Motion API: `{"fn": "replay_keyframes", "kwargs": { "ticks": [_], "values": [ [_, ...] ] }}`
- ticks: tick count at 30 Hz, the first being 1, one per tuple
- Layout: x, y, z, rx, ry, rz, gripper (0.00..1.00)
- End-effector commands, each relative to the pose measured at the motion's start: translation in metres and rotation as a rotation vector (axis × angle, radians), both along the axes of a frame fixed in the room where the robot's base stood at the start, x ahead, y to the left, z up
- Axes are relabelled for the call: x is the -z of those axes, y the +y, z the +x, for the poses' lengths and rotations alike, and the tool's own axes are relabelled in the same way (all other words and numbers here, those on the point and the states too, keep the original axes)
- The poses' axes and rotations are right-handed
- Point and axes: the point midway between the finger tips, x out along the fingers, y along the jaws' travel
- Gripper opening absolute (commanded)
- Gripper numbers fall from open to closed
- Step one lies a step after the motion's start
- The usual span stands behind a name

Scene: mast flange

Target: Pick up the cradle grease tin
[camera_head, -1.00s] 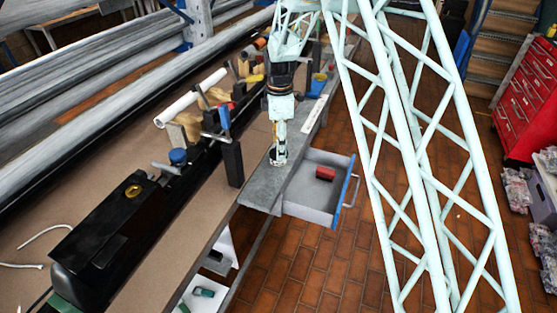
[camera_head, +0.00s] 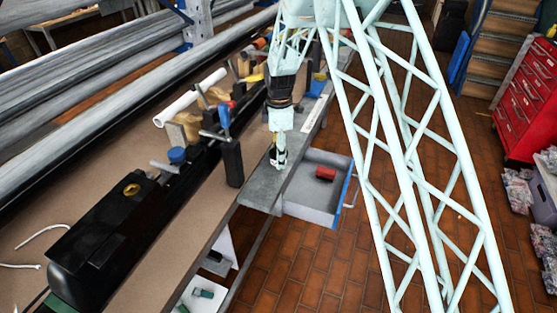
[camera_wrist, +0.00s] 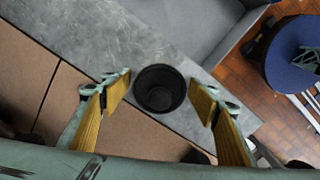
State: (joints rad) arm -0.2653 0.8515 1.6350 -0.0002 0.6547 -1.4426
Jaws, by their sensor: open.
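A black, round, open-topped tin (camera_wrist: 160,89), which looks like the cradle grease tin, stands on the grey steel shelf in the wrist view. My gripper (camera_wrist: 160,94) is open, with one yellow-padded finger on the left of the tin and one on the right. Gaps show between the tin and both fingers. Whether the fingertips are down at the tin's height is hard to tell. In the head view my gripper (camera_head: 278,158) is over the near end of the shelf, and the tin cannot be made out clearly there.
A dark clamp post (camera_head: 233,163) stands to the left on the brown bench (camera_head: 150,245). A blue round object (camera_wrist: 295,62) shows in the wrist view.

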Motion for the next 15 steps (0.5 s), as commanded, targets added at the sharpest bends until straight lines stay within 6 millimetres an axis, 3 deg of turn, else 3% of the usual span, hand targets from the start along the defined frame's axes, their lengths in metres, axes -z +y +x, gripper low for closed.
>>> {"fn": "replay_keyframes", "kwargs": {
  "ticks": [15],
  "values": [
    [-0.0002, 0.0000, -0.0001, 0.000, 0.000, 0.000, 0.55]
  ]
}}
